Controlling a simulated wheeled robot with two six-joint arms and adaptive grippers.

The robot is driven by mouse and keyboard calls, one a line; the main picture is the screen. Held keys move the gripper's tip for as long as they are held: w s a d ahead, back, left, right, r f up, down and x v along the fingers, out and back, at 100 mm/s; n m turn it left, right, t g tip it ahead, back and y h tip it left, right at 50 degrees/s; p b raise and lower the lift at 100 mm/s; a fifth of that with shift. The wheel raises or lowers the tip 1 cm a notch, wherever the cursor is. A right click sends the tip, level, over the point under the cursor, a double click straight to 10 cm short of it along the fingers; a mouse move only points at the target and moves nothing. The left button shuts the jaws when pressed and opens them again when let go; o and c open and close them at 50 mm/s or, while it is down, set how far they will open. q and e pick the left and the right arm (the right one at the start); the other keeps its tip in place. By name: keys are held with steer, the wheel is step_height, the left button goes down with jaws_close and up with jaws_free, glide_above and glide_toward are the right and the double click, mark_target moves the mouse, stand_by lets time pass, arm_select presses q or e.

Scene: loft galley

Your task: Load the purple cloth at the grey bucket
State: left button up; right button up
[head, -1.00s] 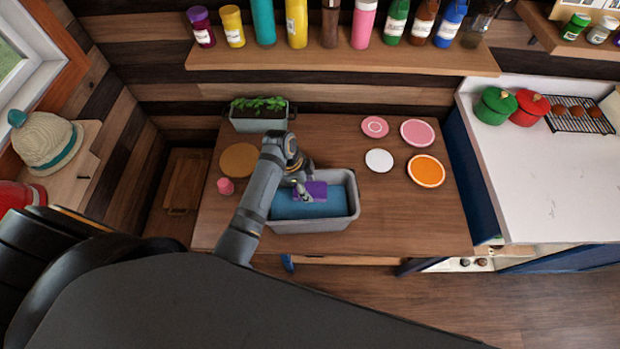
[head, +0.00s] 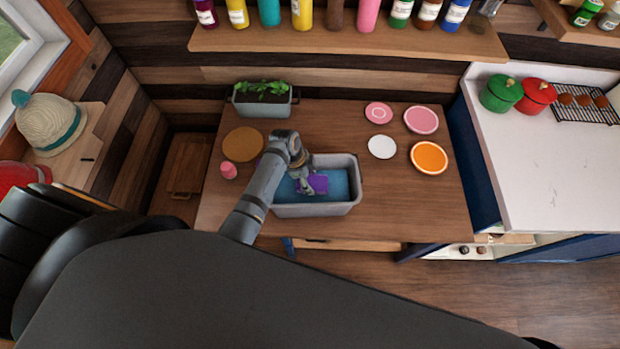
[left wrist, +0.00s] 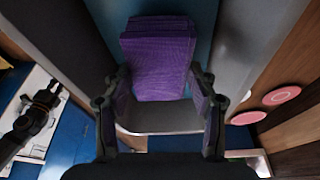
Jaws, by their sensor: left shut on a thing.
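The purple cloth (head: 319,184) is a folded, ribbed bundle inside the outline of the grey bucket (head: 318,209), a long tub with a blue inside, on the wooden table. My left gripper (head: 306,188) reaches over the bucket from the left and is shut on the cloth. In the left wrist view the cloth (left wrist: 158,60) extends beyond the fingers, with the blue inside beside it. Whether the cloth touches the bucket's floor is not clear. A dark gripper, apparently my right one (left wrist: 38,112), shows at the left of that view; its jaws are unclear.
A planter (head: 263,103), a round brown mat (head: 243,145) and a pink cup (head: 229,170) stand left and behind the bucket. Pink plates (head: 421,120), a white plate (head: 382,147) and an orange plate (head: 429,157) lie right. Bare table lies right of the bucket.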

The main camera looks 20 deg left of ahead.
mark_target(310, 182)
arm_select(q)
steer(key=shift+f+b, duration=0.3)
steer(key=shift+f, duration=0.15)
stand_by(0.7)
steer(key=shift+s+f, duration=0.1)
stand_by(1.4)
steer(key=shift+r+p, duration=0.3)
steer(key=shift+r, duration=3.25)
